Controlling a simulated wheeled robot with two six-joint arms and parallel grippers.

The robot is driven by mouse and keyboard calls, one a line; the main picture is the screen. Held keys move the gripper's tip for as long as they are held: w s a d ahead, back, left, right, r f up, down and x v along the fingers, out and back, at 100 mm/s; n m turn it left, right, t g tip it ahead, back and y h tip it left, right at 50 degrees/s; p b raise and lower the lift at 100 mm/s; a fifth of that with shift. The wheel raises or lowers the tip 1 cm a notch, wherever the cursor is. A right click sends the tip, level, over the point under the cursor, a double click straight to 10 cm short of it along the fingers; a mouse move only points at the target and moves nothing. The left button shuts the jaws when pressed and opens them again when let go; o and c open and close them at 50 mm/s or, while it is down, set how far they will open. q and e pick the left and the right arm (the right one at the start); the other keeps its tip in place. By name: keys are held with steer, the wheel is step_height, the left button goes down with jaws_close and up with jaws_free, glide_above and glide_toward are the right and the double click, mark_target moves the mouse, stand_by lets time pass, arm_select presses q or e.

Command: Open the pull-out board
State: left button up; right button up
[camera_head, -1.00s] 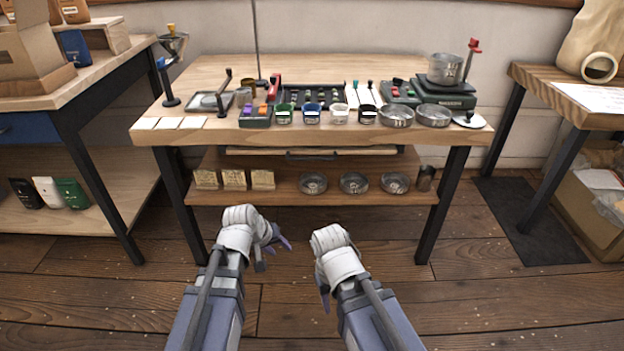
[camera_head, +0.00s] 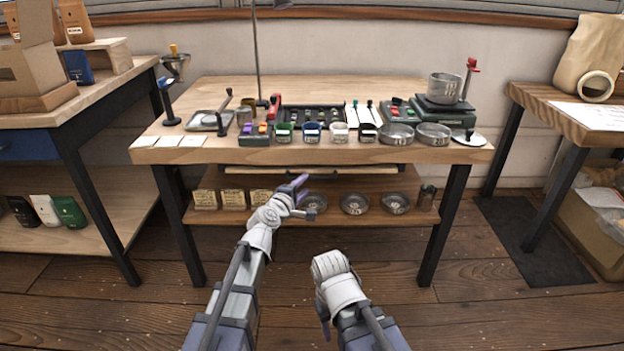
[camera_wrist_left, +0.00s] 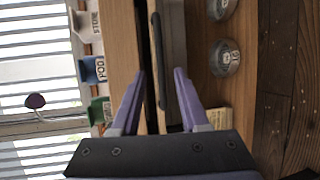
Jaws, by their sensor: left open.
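The pull-out board (camera_head: 248,168) is a pale wooden slab just under the tabletop, with its front edge close to the table's front. Its dark bar handle (camera_head: 322,172) faces me; the handle also shows in the left wrist view (camera_wrist_left: 158,60), running up between the fingers. My left gripper (camera_head: 305,198) is open and empty, in front of and below the board, pointing toward the handle. In the left wrist view its purple fingertips (camera_wrist_left: 160,75) are either side of the handle's line; I see no contact. My right gripper (camera_head: 325,318) hangs low in front of the table, its fingers mostly hidden.
The worktable (camera_head: 215,154) carries cups, tins, a scale and trays along its front. A lower shelf (camera_head: 395,216) holds metal dishes (camera_head: 355,203) and paper packets (camera_head: 233,199) below the board. Side tables stand left and right. The floor in front is clear.

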mark_target(312, 178)
arm_select(q)
steer(key=b+x, duration=0.1)
steer(key=x, duration=0.6)
jaws_close()
stand_by(1.3)
